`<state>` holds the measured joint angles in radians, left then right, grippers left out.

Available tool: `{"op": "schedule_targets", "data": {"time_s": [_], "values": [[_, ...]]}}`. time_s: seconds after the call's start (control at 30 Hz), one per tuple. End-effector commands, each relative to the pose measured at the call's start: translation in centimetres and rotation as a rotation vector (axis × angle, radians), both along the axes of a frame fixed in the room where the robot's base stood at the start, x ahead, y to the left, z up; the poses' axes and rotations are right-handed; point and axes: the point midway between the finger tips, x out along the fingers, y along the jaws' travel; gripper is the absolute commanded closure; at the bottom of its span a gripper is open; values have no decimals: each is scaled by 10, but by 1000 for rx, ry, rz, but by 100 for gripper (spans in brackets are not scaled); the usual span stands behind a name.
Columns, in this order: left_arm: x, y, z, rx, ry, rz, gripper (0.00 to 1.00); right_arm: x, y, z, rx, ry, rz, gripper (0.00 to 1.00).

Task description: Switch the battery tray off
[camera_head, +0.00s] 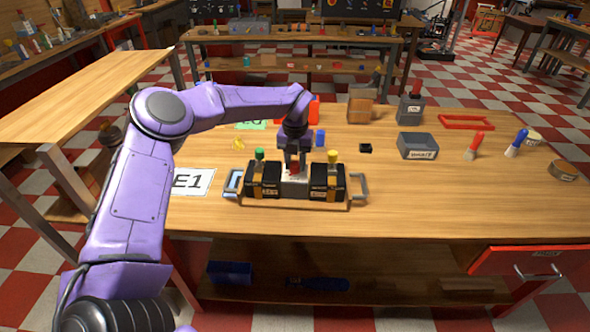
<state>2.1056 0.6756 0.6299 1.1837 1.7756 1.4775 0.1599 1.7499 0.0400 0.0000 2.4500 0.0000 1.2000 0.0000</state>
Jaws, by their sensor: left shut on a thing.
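The battery tray (359,189) stands on the wooden workbench, with a metal handle at each end. It holds a black and yellow battery with a green cap (259,156) at left and another with a yellow cap (333,157) at right. My left gripper (295,167) points down over this block and is shut on the red knob. The fingers partly cover the knob, so its setting cannot be told. My right gripper is not in view.
A white E1 sheet (190,181) lies left of the tray. Behind and right are a blue cylinder (320,138), a small black part (365,148), a grey bin (417,146), and red (475,146) and blue (517,143) handled tools.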

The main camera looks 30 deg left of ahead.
Motion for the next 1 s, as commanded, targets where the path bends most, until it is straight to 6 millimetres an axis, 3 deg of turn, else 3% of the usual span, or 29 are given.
{"op": "schedule_targets", "data": {"time_s": [0.03, 0.5, 1.0], "values": [[1, 1, -5, 1, -4, 43, 95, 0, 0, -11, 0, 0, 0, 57], [1, 1, -4, -1, -3, 470, 95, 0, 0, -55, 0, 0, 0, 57], [0, 1, -1, 0, -1, 718, 95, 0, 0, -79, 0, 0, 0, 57]]}}
